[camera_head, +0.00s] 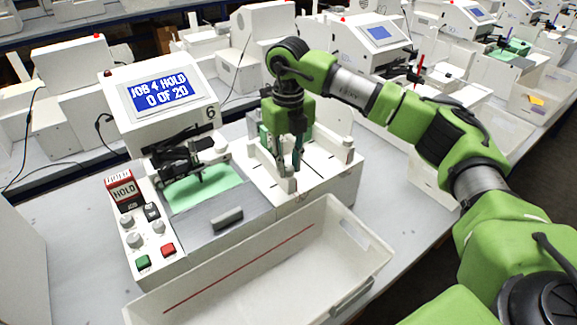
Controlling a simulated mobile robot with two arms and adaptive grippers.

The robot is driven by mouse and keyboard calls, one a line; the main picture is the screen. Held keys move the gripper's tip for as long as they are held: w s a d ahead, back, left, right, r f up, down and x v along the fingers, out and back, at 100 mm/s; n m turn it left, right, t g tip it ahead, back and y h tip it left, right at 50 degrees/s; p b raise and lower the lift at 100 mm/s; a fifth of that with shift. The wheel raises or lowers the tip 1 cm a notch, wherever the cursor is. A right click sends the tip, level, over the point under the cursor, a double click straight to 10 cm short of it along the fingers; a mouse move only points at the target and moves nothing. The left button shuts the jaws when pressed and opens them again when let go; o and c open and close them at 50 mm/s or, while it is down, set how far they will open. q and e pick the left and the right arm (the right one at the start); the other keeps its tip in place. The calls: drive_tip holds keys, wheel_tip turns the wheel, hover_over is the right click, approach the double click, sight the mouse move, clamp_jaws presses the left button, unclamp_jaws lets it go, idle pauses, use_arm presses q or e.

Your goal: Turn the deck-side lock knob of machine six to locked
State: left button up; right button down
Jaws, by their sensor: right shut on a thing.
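My right gripper (289,163) points down over the white card unit (325,172) right of the deck, away from these knobs. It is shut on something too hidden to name. My left gripper is not in view.
A green sheet (203,187) lies on the deck under the pen carriage. A red "HOLD" flag (122,188), a green button (142,262) and a red button (168,250) are on the panel. An open white bin (350,240) stands in front. More plotters stand behind.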

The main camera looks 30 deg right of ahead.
sight(288, 167)
drive_tip(key=m+b, duration=0.1)
drive_tip(key=m, duration=0.3)
drive_tip(key=shift+m, duration=0.3)
drive_tip(key=m, duration=0.4)
drive_tip(key=shift+b, duration=0.3)
drive_tip(key=shift+m, duration=0.3)
drive_tip(key=c, duration=1.8)
unclamp_jaws()
drive_tip(key=shift+r, duration=0.2)
wheel_tip(288, 167, up, 12)
drive_tip(key=shift+f, duration=0.15)
